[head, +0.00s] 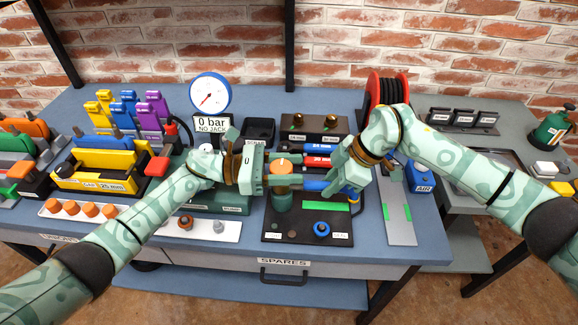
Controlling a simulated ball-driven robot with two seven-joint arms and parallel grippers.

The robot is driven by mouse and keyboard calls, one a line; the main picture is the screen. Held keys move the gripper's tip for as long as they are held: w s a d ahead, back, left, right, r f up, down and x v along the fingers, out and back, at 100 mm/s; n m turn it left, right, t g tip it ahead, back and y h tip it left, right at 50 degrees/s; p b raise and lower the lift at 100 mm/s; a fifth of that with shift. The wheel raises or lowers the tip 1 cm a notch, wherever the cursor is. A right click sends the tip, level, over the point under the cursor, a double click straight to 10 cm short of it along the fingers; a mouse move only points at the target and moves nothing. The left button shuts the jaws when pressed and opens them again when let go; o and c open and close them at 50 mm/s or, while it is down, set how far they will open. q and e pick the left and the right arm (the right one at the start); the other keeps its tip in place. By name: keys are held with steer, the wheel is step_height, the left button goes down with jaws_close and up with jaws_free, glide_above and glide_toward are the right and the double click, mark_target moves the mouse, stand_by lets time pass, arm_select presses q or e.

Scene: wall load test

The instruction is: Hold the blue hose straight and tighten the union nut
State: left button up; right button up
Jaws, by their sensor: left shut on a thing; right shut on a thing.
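My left gripper (284,170) comes in from the left over the dark tray. It is shut on an orange-brown round part (283,166) that looks like the union nut, above a green cylinder (283,202). My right gripper (312,181) faces it from the right, slightly lower. It is shut on the blue hose (313,186), a short piece of which shows between the grippers. More blue shows below the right gripper's body. The fingers hide much of the nut and hose, so I cannot tell how they meet.
A gauge (210,92) stands behind a sign reading "0 bar NO JACK" (212,124). Coloured labelled bars (320,160) lie behind the grippers. A blue ring (321,229) sits on the dark tray (274,228). A red hose reel (386,88) stands at the back right, and a grey plate (399,222) lies right.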

mark_target(289, 166)
arm_select(q)
steer(key=shift+m+g, duration=0.3)
steer(key=shift+g, duration=0.3)
steer(key=o, duration=1)
step_height(289, 166, up, 10)
steer(key=shift+f, duration=0.1)
